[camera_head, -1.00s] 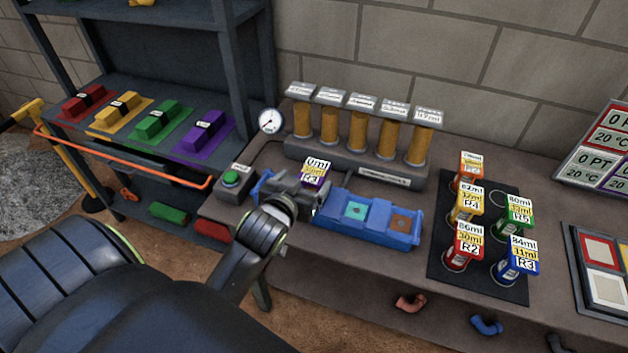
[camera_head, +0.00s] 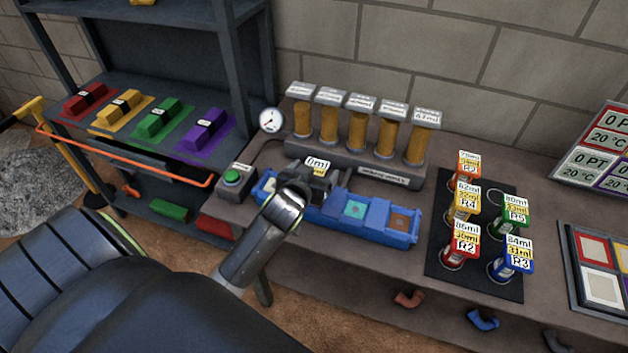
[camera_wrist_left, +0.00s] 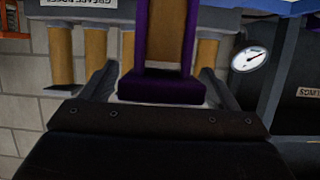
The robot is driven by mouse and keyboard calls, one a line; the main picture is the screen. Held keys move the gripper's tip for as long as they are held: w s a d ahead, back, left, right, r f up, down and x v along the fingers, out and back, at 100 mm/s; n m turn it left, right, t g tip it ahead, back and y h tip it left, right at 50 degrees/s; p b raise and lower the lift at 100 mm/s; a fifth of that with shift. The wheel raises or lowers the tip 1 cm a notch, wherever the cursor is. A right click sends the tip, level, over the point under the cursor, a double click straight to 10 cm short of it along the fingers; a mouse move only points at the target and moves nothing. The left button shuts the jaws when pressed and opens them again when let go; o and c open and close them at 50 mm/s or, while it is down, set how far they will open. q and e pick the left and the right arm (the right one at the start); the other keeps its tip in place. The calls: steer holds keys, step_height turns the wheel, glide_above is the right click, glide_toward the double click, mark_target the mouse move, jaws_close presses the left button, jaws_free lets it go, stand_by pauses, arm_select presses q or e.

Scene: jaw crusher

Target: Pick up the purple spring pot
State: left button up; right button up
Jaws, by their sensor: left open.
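The purple spring pot (camera_wrist_left: 162,92) fills the middle of the left wrist view, between the two fingers of my left gripper (camera_wrist_left: 160,92). The fingers stand apart on either side of it, and a gap shows beside the pot. In the head view my left gripper (camera_head: 322,186) is at the left part of the blue tray and hides most of the pot. Only the pot's white and yellow label (camera_head: 317,165) shows above the gripper. Whether the fingers touch the pot cannot be told. My right gripper is not in view.
A blue tray (camera_head: 380,236) runs right of the gripper. Behind stands a grey rack (camera_head: 375,172) of several brown cylinders, with a round gauge (camera_head: 271,120) to its left. Several labelled pots stand on a black mat (camera_head: 447,275) at right. A green button box (camera_head: 234,180) is at left.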

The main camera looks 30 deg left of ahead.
arm_select(q)
steer(key=c, duration=1.2)
